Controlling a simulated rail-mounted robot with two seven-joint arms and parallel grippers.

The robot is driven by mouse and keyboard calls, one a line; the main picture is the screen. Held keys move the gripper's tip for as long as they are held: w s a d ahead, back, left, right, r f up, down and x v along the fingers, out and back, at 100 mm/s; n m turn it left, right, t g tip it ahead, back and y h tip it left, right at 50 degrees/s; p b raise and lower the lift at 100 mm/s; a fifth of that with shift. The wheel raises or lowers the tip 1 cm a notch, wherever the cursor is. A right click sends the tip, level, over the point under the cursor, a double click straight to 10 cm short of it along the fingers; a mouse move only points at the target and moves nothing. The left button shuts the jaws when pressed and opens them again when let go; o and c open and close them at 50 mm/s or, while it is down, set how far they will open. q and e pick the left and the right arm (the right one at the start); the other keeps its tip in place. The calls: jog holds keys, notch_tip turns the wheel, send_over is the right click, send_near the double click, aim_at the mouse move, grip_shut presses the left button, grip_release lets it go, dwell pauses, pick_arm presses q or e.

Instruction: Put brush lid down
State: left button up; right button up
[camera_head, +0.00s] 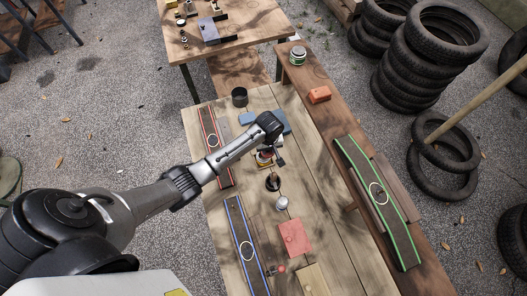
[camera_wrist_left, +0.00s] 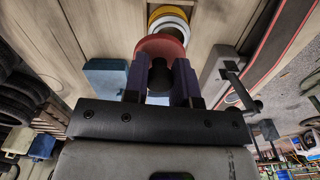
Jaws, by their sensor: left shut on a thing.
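My left gripper (camera_head: 270,158) is over the middle of the wooden table. In the left wrist view its two fingers (camera_wrist_left: 160,82) are shut on the dark stem of what looks like the brush lid. A round red piece (camera_wrist_left: 160,46) sits just beyond the fingertips. Behind it is a round yellow and white thing (camera_wrist_left: 168,17), probably a jar, which also shows partly hidden below the gripper in the head view (camera_head: 264,158). I cannot tell whether the red piece touches it. My right gripper is not in view.
A black round piece (camera_head: 273,183) and a silver can (camera_head: 282,203) stand nearby. Blue-edged (camera_head: 246,248) and red-edged (camera_head: 212,140) strips line the left side; a red box (camera_head: 294,238) is in front.

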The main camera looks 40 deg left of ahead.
pick_arm(q)
jog(key=shift+s+a+f, duration=0.15)
jog(key=shift+a+f, duration=0.15)
jog(key=shift+a, duration=0.15)
jog(key=shift+s+a+f, duration=0.15)
jog(key=shift+a+f, duration=0.1)
jog(key=shift+a, duration=0.2)
jog(key=shift+f, duration=2.05)
jog(key=shift+f+b, duration=0.15)
jog(key=shift+b, duration=0.15)
jog(key=o, duration=0.8)
jog(key=shift+o, duration=0.2)
notch_tip(320, 180, up, 12)
jog(key=shift+r+p, duration=0.15)
jog(key=shift+p, duration=0.7)
